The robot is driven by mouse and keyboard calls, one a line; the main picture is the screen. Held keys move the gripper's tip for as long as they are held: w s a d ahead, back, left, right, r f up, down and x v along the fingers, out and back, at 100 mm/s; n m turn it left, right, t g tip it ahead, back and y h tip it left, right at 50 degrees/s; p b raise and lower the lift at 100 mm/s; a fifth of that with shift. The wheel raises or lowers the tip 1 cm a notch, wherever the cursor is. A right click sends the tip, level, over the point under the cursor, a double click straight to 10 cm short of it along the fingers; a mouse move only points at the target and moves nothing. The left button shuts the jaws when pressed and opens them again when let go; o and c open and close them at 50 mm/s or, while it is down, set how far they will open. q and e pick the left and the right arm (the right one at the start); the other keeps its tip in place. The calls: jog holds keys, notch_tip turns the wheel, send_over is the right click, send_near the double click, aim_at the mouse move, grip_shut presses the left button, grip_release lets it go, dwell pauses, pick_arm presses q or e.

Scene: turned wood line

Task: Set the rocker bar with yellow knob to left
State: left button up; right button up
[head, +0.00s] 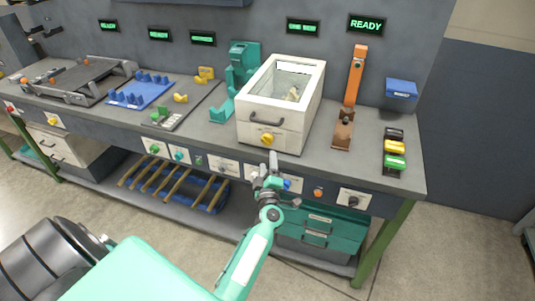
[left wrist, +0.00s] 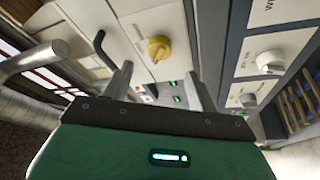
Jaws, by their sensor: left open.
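A yellow knob (head: 267,139) sits low on the front of a white box with a clear lid (head: 281,103), below its dark handle. In the left wrist view the yellow knob (left wrist: 159,48) shows close, beyond my fingertips, with the dark handle (left wrist: 104,46) to its left. My left gripper (head: 268,165) is open and empty in front of the bench edge, just below that knob, and seems apart from it. It also shows in the left wrist view (left wrist: 158,75). Another yellow knob (head: 53,121) is on the bench front at far left. A separate bar is not clear to me. My right gripper is not in view.
Panels with several knobs line the bench front, including a dark knob (head: 353,201) and a green one (head: 154,149). An orange upright lever (head: 355,75) and a blue box (head: 401,89) stand to the right. Green drawers (head: 317,233) are below.

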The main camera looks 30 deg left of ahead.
pick_arm(q)
jog(key=v, duration=0.5)
jog(key=shift+s+d+b, duration=0.1)
jog(key=shift+s+b, duration=0.15)
jog(key=shift+b, duration=0.15)
